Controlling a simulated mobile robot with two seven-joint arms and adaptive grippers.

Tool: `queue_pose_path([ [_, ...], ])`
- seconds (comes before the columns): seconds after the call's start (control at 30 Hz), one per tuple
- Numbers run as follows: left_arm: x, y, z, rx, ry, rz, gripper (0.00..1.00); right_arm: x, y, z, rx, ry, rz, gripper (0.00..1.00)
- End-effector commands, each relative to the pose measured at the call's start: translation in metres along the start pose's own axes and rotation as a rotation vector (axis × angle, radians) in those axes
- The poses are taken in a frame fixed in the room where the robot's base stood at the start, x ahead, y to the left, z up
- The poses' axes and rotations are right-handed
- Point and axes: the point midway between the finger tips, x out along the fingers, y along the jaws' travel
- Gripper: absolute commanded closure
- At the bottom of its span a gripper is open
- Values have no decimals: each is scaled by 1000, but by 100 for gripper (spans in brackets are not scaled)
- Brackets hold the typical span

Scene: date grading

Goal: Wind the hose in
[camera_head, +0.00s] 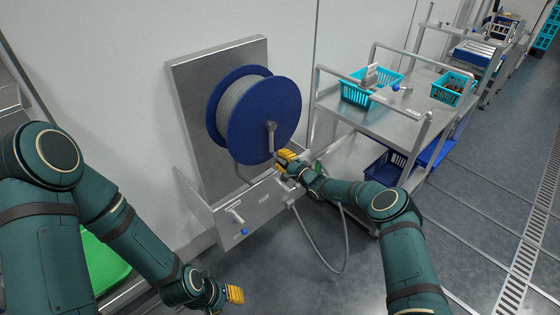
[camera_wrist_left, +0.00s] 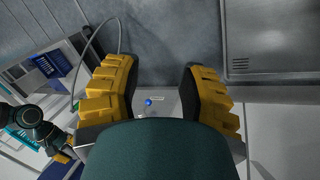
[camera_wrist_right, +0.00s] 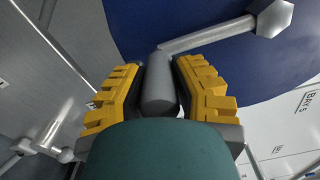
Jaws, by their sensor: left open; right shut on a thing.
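The blue hose reel (camera_head: 265,120) is mounted on a steel wall panel, with grey hose (camera_head: 240,97) wound on its drum. Its crank arm hangs down from the hub. My right gripper (camera_head: 284,158) is at the lower edge of the reel. In the right wrist view its yellow fingers are shut on the grey crank handle (camera_wrist_right: 159,85), which joins the crank arm (camera_wrist_right: 210,35). A length of loose hose (camera_head: 320,255) hangs in a loop below the bracket to the floor. My left gripper (camera_head: 235,294) is low at the front, open and empty in the left wrist view (camera_wrist_left: 160,85).
A steel bracket plate (camera_head: 262,208) with a small valve lever (camera_head: 235,215) and blue knob (camera_head: 245,231) juts out below the reel. A steel trolley (camera_head: 400,108) with teal baskets (camera_head: 365,97) stands close on the right. Open floor lies in front.

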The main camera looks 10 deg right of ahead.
Motion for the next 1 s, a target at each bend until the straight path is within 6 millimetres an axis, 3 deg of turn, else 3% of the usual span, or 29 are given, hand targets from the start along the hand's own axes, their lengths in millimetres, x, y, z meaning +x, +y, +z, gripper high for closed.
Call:
queue_pose_path([
  [0.33,0,0,0,0,1,0,59,1,-1,1,-1,-1,-2,100],
  [0.43,1,2,-6,-4,12,1,95,1,-1,1,-1,-1,-2,100],
  [0.47,2,3,-10,-8,22,2,100,1,-1,1,-1,-1,-2,100],
  [0.53,6,8,-27,-25,58,6,100,1,-1,1,-1,-1,-2,100],
  [0.67,15,28,-86,-92,184,28,100,1,-1,1,-1,-2,-2,100],
  [0.77,17,53,-145,-167,312,69,100,1,-1,1,0,-2,-2,100],
  [0.9,9,94,-226,-290,487,155,100,1,-2,1,0,-2,-2,100],
  [1.0,-3,125,-275,-378,595,230,100,1,-2,1,0,-2,-2,100],
])
